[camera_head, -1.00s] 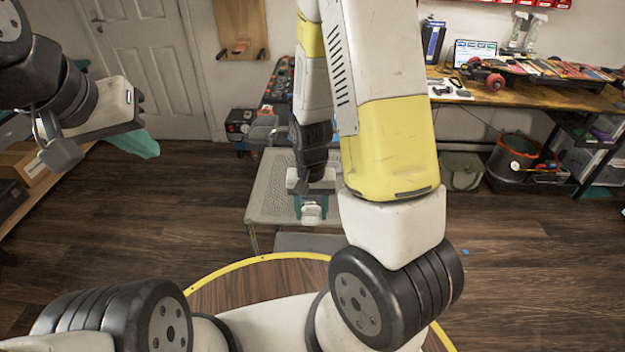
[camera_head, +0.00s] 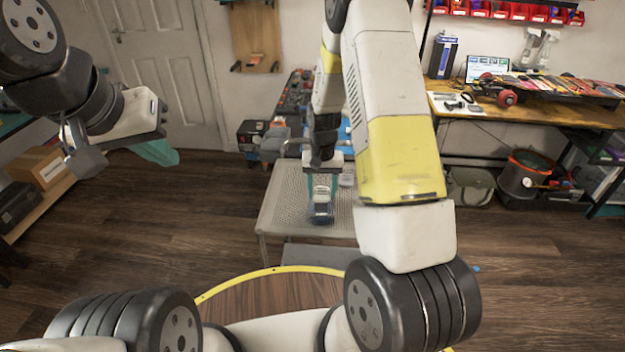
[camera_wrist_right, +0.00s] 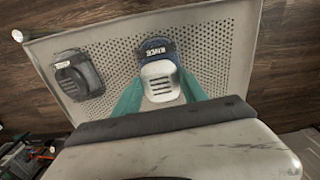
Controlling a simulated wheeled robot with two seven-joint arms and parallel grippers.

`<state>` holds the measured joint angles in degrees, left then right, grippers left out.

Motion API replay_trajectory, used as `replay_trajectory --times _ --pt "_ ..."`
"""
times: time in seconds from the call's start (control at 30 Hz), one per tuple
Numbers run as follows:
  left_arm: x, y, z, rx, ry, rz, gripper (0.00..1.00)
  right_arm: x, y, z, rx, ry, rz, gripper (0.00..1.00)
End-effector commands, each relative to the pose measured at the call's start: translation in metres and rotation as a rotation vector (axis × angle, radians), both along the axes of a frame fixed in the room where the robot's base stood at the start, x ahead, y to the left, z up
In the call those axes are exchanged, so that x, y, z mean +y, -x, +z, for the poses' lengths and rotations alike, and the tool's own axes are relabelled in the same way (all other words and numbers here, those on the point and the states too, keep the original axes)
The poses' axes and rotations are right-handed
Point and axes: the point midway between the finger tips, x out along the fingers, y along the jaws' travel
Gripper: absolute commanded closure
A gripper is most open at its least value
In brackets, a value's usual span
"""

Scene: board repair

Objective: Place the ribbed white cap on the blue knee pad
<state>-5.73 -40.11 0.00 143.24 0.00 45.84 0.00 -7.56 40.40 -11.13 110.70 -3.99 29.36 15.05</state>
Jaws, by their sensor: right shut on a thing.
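My right gripper (camera_head: 321,190) is over the perforated metal table (camera_head: 279,212). In the right wrist view its green fingers (camera_wrist_right: 160,90) are shut on the ribbed white cap (camera_wrist_right: 160,83), one on each side. The blue knee pad (camera_wrist_right: 157,47) with white lettering lies right at the cap; it also shows below the gripper in the head view (camera_head: 321,216). The cap overlaps the pad in the picture; I cannot tell whether they touch. My left gripper (camera_head: 160,153) is raised at the left, away from the table; whether its green fingers are open is unclear.
A dark grey pad (camera_wrist_right: 78,76) lies on the table beside the blue one. A wooden workbench (camera_head: 560,115) with tools stands at the right, a shelf with a cardboard box (camera_head: 42,165) at the left. The wooden floor between is open.

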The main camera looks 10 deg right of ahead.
Motion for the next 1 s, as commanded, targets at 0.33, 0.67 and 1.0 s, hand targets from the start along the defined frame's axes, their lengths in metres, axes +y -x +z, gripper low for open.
replay_trajectory --times 0.33,0.67,1.0 --pt "0.000 0.000 0.000 0.000 0.000 0.000 1.00 0.000 0.000 -0.036 -0.001 0.000 -0.001 0.88" --pt "0.000 0.000 0.000 0.000 0.000 0.000 1.00 0.000 0.000 -0.038 -0.001 0.000 -0.001 0.34" --pt "0.000 0.000 0.000 0.000 0.000 0.000 1.00 0.000 0.000 -0.037 -0.001 0.000 -0.001 0.28"
